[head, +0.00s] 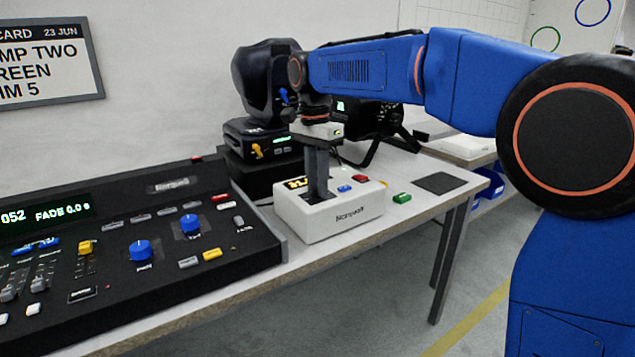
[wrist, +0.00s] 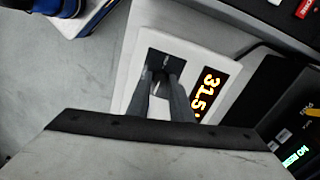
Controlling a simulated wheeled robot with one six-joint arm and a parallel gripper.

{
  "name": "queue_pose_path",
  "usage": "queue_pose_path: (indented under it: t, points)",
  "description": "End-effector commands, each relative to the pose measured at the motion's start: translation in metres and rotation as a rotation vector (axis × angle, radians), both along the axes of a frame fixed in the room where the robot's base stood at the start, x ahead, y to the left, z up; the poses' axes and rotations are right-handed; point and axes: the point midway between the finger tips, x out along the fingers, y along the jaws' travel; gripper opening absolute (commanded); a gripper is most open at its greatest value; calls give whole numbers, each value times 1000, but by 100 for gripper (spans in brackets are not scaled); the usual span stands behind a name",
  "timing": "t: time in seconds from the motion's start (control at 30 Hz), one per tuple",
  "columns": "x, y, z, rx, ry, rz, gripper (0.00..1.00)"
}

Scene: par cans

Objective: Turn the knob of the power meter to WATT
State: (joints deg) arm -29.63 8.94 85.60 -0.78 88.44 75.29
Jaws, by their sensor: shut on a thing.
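The power meter (head: 345,222) is a white box on the table, with an amber display and a red and a blue button on top. In the wrist view the white meter (wrist: 137,50) shows its amber display (wrist: 208,93) reading about 31.5, partly cut by my gripper. My gripper (head: 318,193) points straight down onto the meter's top. In the wrist view its fingertips (wrist: 160,78) are shut on the knob, over a dark square plate (wrist: 166,62). The knob is mostly hidden between the fingers. Its pointer setting and the WATT mark cannot be read.
A lighting console (head: 130,245) with knobs and faders stands left of the meter. Behind are a moving-head lamp (head: 262,80) and a par can (head: 365,120). A green block (head: 402,198) and a dark pad (head: 440,183) lie to the right, with bare table between.

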Motion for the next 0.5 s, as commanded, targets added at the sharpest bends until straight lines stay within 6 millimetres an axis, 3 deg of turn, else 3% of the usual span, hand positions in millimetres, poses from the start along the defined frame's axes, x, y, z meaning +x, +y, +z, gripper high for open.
queue_pose_path:
  t: [0.03, 0.07, 0.13, 0.5]
  points:
    - [0, 0, 1, 1, -2, 0, 0]
    - [0, 0, 1, 1, -2, 0, 24]
    - [0, 0, 1, 1, -2, 0, 38]
    - [0, 0, 4, 1, -1, 1, 38]
